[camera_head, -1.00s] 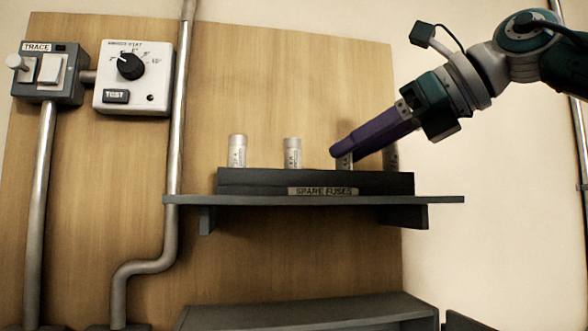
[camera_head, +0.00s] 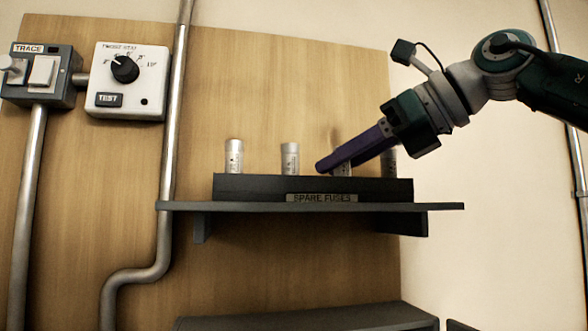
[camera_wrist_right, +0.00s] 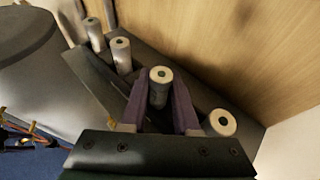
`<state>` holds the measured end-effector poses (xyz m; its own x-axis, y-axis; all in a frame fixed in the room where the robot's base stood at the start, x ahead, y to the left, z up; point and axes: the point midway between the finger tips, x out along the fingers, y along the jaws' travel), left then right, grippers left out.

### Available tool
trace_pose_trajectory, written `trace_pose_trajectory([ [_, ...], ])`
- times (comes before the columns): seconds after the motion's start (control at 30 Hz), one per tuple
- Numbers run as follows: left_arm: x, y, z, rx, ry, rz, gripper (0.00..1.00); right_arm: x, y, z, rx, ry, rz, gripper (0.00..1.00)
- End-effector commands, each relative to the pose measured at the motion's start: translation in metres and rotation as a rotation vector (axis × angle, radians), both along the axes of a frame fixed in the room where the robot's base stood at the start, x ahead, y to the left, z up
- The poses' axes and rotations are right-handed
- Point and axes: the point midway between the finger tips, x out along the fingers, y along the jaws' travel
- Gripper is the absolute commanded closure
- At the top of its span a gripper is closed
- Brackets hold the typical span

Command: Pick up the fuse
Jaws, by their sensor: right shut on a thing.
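Several silver cylindrical fuses stand upright in a dark block labelled SPARE FUSES (camera_head: 225,186). In the head view, the two left fuses (camera_head: 234,157) (camera_head: 290,158) are clear. The third fuse (camera_head: 341,171) is partly hidden by my right gripper (camera_head: 323,167), and the rightmost fuse (camera_head: 390,160) partly by the arm. In the right wrist view, my right gripper's purple fingers (camera_wrist_right: 160,98) are shut around the third fuse (camera_wrist_right: 160,76), one on each side. This fuse is upright and looks still seated in the block. My left gripper is not in view.
The block rests on a grey wall shelf (camera_head: 310,206). Neighbouring fuses stand close on both sides of the gripped one, the rightmost (camera_wrist_right: 221,122) nearest a finger. A wooden panel (camera_head: 290,80) stands behind. A vertical pipe (camera_head: 172,120) and a thermostat box (camera_head: 128,80) are at left.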

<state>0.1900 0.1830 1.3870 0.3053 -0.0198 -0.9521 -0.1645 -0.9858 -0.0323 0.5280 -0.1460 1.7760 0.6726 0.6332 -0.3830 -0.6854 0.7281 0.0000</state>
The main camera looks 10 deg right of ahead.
Motion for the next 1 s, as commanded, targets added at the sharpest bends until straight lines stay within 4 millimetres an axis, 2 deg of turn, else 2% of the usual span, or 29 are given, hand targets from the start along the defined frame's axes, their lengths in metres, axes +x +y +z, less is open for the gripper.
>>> trace_pose_trajectory([
  [0.23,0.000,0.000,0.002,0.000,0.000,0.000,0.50,0.000,0.000,0.002,0.001,-0.001,0.000,1.00],
  [0.37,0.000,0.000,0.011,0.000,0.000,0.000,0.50,0.000,0.000,0.013,0.001,-0.002,0.000,1.00],
  [0.8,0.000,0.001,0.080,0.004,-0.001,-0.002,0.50,0.000,0.000,0.094,0.000,-0.001,-0.001,1.00],
  [1.0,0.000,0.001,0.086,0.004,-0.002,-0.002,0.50,0.000,0.000,0.102,0.001,-0.001,0.000,1.00],
])
